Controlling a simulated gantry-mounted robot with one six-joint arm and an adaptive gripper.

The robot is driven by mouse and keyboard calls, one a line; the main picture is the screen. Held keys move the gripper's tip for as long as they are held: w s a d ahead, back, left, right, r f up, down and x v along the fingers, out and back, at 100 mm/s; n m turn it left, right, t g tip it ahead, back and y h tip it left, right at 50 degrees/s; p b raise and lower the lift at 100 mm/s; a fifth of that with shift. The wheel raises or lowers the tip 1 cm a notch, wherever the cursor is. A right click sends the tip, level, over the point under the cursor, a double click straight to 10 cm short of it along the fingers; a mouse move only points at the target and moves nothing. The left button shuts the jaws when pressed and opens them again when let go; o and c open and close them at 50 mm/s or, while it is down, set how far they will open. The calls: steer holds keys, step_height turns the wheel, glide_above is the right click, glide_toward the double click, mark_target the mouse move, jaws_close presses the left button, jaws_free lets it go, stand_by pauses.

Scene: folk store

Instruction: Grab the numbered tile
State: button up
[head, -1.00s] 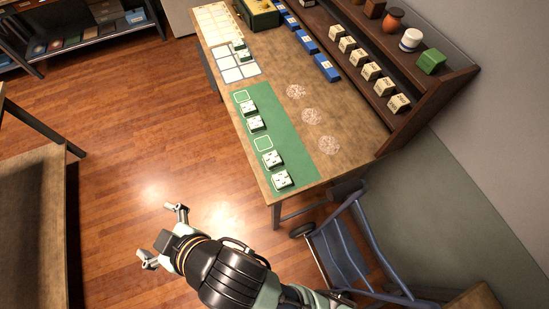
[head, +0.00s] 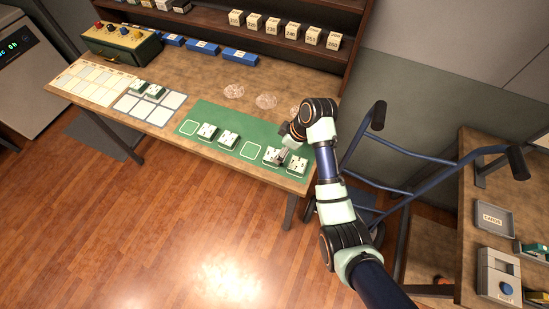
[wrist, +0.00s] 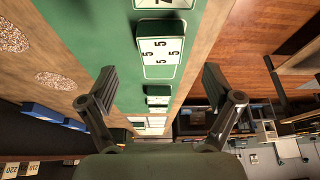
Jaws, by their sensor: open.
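White tiles with green edges lie in a row on a green mat (head: 236,115). In the head view, two sit left of centre, a left tile (head: 208,130) and a right tile (head: 228,138); two more sit at the right end, one tile (head: 271,156) partly covered by my gripper (head: 284,154) and an end tile (head: 297,164). In the wrist view, a tile marked with several 5s (wrist: 159,50) lies ahead, between the lines of my open, empty fingers (wrist: 160,82). Another numbered tile (wrist: 165,4) is cut off at the top edge. Contact cannot be told.
Empty outlined squares show on the mat. Left are a white grid card (head: 150,110) holding two tiles, and a green box (head: 120,42). Blue racks (head: 240,55) and a shelf of numbered blocks (head: 292,31) stand behind. A blue cart (head: 400,190) stands close right of my arm.

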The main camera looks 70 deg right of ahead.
mark_target(274, 155)
steer(key=b+x, duration=0.1)
steer(key=x, duration=0.5)
steer(key=shift+w+a+b, duration=0.1)
steer(key=shift+w+b, duration=0.05)
steer(key=shift+b, duration=0.15)
steer(key=c, duration=1.4)
steer(key=shift+o, duration=0.2)
step_height(274, 155, up, 20)
steer(key=p, duration=0.5)
steer(key=shift+p, duration=0.4)
